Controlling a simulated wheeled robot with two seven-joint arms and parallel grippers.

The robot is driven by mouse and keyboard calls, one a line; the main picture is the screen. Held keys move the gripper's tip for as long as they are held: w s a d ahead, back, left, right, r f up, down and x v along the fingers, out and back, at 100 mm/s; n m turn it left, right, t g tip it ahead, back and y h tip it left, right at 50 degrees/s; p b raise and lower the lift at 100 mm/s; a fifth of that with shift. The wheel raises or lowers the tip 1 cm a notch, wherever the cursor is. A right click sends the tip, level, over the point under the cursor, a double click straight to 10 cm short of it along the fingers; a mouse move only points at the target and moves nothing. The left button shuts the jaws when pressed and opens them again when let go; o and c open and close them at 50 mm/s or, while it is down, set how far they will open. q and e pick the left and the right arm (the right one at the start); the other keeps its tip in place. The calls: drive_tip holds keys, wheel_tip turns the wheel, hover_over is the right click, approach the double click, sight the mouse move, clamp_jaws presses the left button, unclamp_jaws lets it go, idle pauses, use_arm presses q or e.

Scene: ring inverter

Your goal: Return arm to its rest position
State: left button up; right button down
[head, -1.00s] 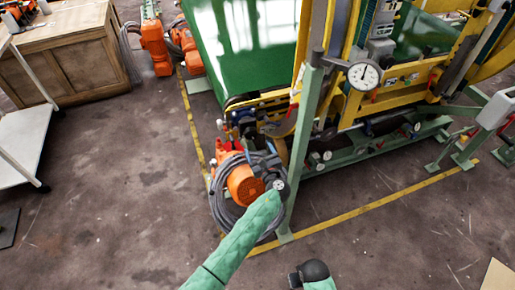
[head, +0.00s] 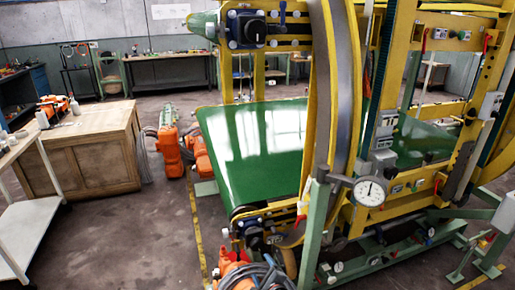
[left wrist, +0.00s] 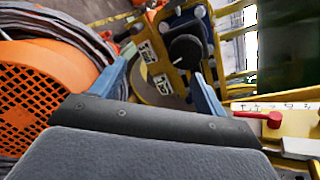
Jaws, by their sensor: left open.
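My left gripper (left wrist: 163,68) shows in the left wrist view as two blue-grey fingers spread apart, with nothing held between them. A black round knob (left wrist: 187,50) appears behind the gap between the fingers; I cannot tell how far off it is. I cannot make out the gripper or its arm clearly in the head view. My right gripper is in neither current view.
The yellow ring machine (head: 318,110) with its green belt (head: 255,150) fills the centre and right. An orange motor (left wrist: 45,95) and coiled grey hoses (left wrist: 75,32) are close to my left gripper. A wooden cabinet (head: 85,155) and white cart (head: 28,230) stand left.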

use_arm(q)
drive_tip(key=a+n+g, duration=0.1)
drive_tip(key=n, duration=0.2)
drive_tip(key=s+a+n+g+h, duration=0.1)
drive_tip(key=n+g, duration=0.1)
drive_tip(key=n, duration=0.2)
drive_tip(key=a+f+n+g+h, duration=0.1)
drive_tip(key=n, duration=0.2)
drive_tip(key=shift+s+a+n+g, duration=0.25)
drive_tip(key=shift+a+n+g, duration=0.05)
drive_tip(key=s+a+f+n+g+h, duration=0.1)
drive_tip(key=s+a+f+n+g, duration=0.2)
drive_tip(key=s, duration=1)
drive_tip(key=s+a+f+n+g+h, duration=0.2)
drive_tip(key=s+a+f, duration=0.4)
drive_tip(key=s, duration=0.8)
drive_tip(key=s+a+f+n+g+h, duration=0.2)
drive_tip(key=s+a+f, duration=0.3)
drive_tip(key=s+f, duration=0.4)
drive_tip(key=s+n+g, duration=0.1)
drive_tip(key=s, duration=0.3)
drive_tip(key=shift+s+a+f+n+g, duration=0.15)
drive_tip(key=shift+s+f+n+g, duration=0.15)
